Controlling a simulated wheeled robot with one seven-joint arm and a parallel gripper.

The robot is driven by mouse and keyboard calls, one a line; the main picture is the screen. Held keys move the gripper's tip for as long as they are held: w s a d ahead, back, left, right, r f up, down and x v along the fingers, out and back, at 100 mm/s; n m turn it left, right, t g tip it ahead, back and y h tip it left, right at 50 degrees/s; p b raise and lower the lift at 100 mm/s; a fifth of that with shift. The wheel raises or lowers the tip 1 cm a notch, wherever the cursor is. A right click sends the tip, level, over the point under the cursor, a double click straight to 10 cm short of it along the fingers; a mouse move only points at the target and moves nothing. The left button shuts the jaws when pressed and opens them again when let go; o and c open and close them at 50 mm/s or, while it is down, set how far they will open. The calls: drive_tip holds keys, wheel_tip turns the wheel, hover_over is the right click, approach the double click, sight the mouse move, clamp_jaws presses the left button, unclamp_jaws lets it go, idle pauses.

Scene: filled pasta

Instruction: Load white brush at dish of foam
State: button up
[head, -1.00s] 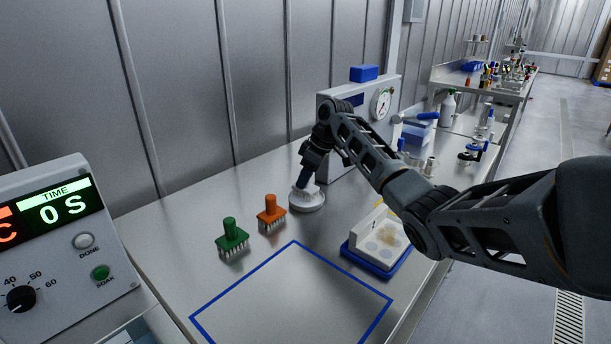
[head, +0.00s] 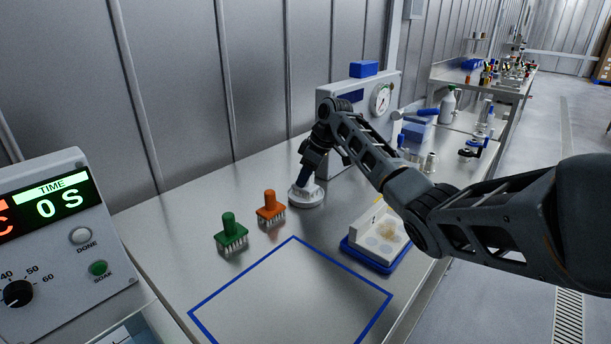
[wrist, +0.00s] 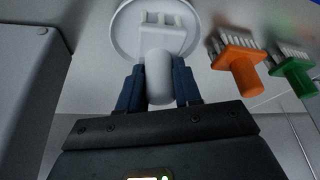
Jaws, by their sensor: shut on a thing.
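The white brush (wrist: 158,76) is in my gripper (wrist: 160,88), whose two blue fingers are shut on its handle in the wrist view. The brush head is over the white round dish (wrist: 124,38). In the head view my gripper (head: 306,182) points down at the dish (head: 307,200), and the brush is mostly hidden there. The bristles seem to be within the dish's rim; I cannot tell whether they touch its contents. Foam is not clearly distinguishable from the white dish.
An orange brush (head: 270,208) and a green brush (head: 231,232) stand left of the dish. A blue-outlined square (head: 290,290) on the bench is empty. A blue tray (head: 370,258) with a stained white piece is at right. A box with a dial (head: 381,98) stands behind.

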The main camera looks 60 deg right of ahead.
drive_tip(key=shift+f, duration=0.55)
idle(1.6)
drive_tip(key=shift+r, duration=0.15)
drive_tip(key=shift+r+p, duration=2.95)
drive_tip(key=shift+r, duration=0.5)
